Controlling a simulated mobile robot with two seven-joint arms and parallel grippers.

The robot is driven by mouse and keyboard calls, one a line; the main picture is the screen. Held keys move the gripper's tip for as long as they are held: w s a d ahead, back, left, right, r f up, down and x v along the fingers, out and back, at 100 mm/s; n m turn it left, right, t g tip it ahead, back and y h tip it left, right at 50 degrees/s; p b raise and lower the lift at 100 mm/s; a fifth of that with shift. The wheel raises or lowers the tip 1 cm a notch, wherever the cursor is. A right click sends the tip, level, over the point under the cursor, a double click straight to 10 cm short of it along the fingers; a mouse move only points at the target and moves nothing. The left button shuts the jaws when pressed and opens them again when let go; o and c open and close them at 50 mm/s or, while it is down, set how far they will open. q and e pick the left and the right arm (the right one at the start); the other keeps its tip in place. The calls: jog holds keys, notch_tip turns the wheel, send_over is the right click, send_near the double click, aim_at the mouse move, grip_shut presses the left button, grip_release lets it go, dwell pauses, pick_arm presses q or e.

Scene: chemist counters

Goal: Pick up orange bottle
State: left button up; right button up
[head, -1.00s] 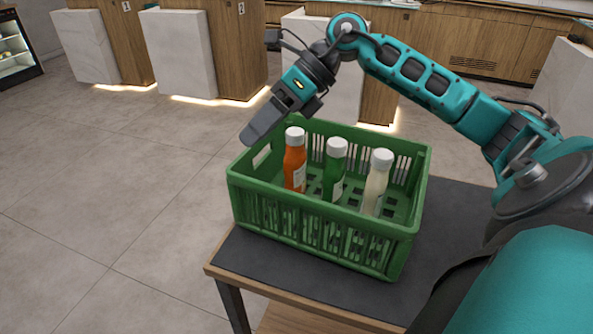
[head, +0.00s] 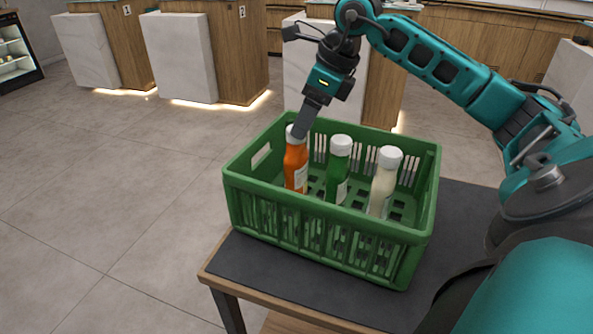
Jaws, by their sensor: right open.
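The orange bottle (head: 295,167) with a white cap stands upright in the left part of a green crate (head: 325,238). My right gripper (head: 300,130) points down at the cap from above, and a finger overlaps the cap in the picture. It is open. I cannot tell whether it touches the bottle. The cap is partly hidden behind the finger. My left gripper is not in view.
A green bottle (head: 338,172) and a cream bottle (head: 383,183), both white-capped, stand in the crate to the right of the orange one. The crate sits on a dark-topped table (head: 262,271). Counters (head: 232,60) stand behind. The floor at left is clear.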

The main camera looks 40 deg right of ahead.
aim_at(296, 167)
jog(key=x, duration=0.4)
jog(key=shift+w+a, duration=0.25)
jog(key=shift+a, duration=0.1)
jog(key=shift+c, duration=0.3)
grip_shut()
jog(key=shift+r, duration=0.1)
